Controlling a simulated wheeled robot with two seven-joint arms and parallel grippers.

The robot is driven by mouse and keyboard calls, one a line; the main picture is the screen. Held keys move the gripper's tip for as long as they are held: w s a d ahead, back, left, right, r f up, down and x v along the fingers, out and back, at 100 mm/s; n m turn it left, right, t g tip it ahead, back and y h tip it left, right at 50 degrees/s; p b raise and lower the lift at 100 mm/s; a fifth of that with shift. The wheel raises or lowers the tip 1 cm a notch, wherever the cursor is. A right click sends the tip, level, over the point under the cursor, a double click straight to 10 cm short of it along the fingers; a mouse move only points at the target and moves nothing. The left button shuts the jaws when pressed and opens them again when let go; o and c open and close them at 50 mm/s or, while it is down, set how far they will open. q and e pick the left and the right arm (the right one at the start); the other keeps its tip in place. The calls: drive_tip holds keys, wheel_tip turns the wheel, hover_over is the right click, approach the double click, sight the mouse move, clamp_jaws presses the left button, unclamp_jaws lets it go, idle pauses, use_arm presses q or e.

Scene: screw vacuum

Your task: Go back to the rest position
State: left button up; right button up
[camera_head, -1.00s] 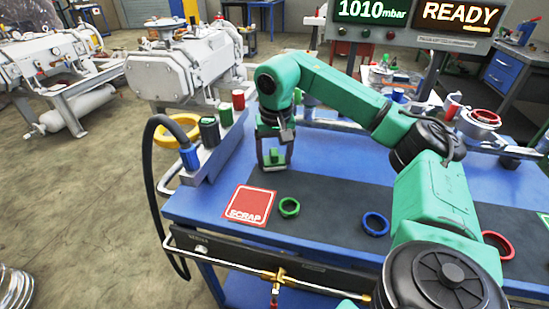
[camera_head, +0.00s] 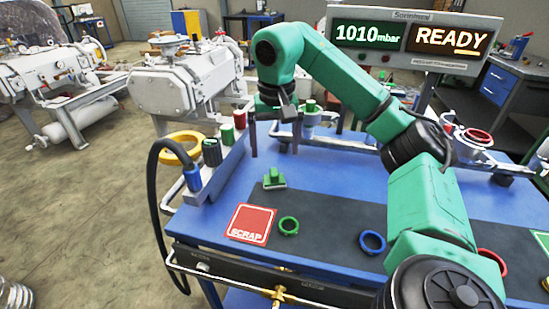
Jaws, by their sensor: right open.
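My right gripper (camera_head: 274,148) hangs from the green arm with its two dark fingers spread apart and nothing between them. It is above the far side of the blue table (camera_head: 345,163). A small green part with a pale base (camera_head: 274,180) stands on the dark mat below the gripper, apart from it. My left gripper is not in this view.
A red SCRAP plate (camera_head: 250,223), a green ring (camera_head: 289,226), a blue ring (camera_head: 372,242) and a red ring (camera_head: 492,261) lie along the table's near side. A display (camera_head: 415,40) reads 1010 mbar and READY. A black hose (camera_head: 157,200) loops at the left edge.

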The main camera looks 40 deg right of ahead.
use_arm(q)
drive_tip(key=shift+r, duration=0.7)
use_arm(e)
drive_tip(key=shift+s+r, duration=0.15)
drive_tip(key=shift+r, duration=0.75)
